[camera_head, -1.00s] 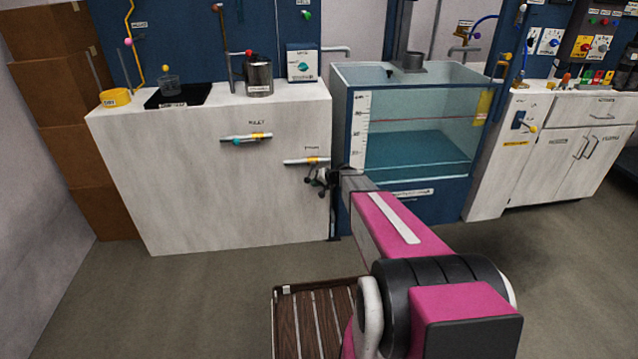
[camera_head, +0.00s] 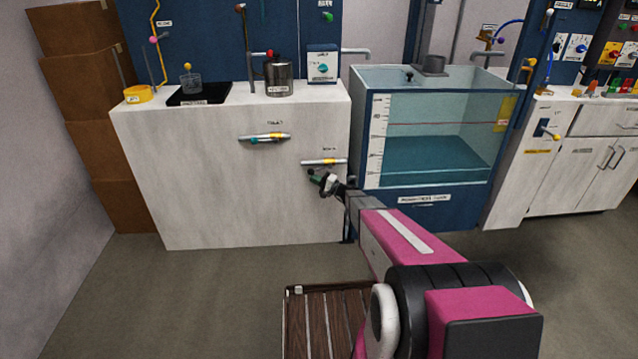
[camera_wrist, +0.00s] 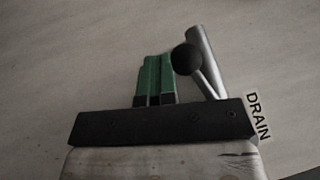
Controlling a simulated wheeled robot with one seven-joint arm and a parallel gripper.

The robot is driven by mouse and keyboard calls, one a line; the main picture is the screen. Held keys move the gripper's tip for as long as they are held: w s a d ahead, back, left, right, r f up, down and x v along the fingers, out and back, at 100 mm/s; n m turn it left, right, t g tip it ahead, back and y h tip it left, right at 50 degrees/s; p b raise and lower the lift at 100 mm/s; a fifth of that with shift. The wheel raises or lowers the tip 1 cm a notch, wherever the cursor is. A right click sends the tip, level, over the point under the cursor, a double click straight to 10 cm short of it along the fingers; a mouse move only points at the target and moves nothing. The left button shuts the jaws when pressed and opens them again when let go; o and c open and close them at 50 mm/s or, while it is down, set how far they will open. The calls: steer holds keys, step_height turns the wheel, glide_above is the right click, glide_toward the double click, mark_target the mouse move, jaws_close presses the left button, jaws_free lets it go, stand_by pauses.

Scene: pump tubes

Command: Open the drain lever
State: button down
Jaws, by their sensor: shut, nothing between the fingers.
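The drain pipe (camera_head: 325,161) is a short metal pipe with a yellow band on the front of the white cabinet, under a small label. In the wrist view, the drain lever has a black ball knob (camera_wrist: 186,59) on a thin metal rod, beside the grey pipe (camera_wrist: 202,50) and the DRAIN label (camera_wrist: 258,117). My gripper (camera_head: 314,174) is just below the drain pipe. Its green fingers (camera_wrist: 154,62) are together and empty in the wrist view, immediately left of the knob. I cannot tell whether they touch it. The knob is not clear in the head view.
A similar pipe (camera_head: 264,137) with a blue-green part is higher up to the left. The glass tank (camera_head: 435,130) of water stands right of the cabinet (camera_head: 200,190). A slatted wooden platform (camera_head: 325,325) lies on the floor. The cabinet face left of my gripper is clear.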

steer(key=shift+a+r, duration=0.35)
steer(key=shift+r, duration=0.25)
steer(key=shift+a+r, duration=0.35)
steer(key=shift+r, duration=0.25)
